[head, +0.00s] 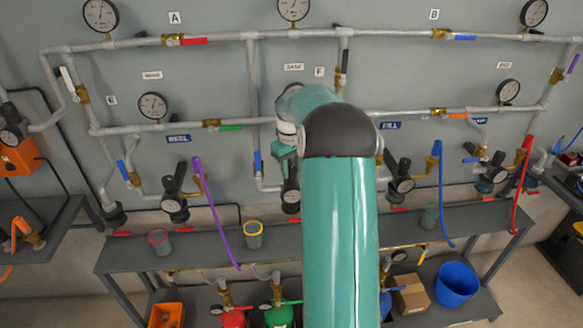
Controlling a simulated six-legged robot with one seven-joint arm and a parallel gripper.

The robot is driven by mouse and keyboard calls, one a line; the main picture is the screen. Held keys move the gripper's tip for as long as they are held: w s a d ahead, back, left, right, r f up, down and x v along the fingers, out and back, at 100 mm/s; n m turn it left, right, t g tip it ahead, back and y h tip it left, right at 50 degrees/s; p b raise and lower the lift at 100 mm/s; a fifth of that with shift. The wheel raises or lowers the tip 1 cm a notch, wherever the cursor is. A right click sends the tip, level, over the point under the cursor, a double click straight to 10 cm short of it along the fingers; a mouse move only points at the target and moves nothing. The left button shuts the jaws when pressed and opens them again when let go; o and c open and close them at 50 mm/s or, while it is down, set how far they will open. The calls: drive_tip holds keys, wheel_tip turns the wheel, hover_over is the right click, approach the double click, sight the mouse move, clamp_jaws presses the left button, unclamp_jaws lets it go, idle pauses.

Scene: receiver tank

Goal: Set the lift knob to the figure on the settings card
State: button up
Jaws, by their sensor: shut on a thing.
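My gripper (287,153) is mostly hidden behind my own teal arm, at the upper end of a dark regulator (291,188) on the middle pipe drop. It is shut on what seems to be that regulator's knob, but the fingertips and knob are not clearly visible. The regulator has a small round dial facing forward, too small to read. Any name plate above it is covered by my arm, so I cannot confirm that it is the lift one. Similar regulators stand below the REEL plate (178,138) and the FILL plate (390,126). I cannot make out a settings card.
Grey pipes with gauges and coloured valve levers run along the wall. A grey bench (130,256) stands below, with a purple hose (217,215) and a blue hose (441,200) hanging over it. A blue bucket (456,281) and a cardboard box (411,295) are lower right.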

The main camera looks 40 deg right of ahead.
drive_tip(key=m, duration=0.8)
drive_tip(key=shift+w, duration=0.1)
drive_tip(key=shift+m, duration=0.4)
drive_tip(key=o, duration=1)
drive_tip(key=shift+r, duration=0.1)
wheel_tip(320, 180, up, 14)
drive_tip(key=shift+w+a, duration=0.15)
drive_tip(key=shift+a, duration=0.05)
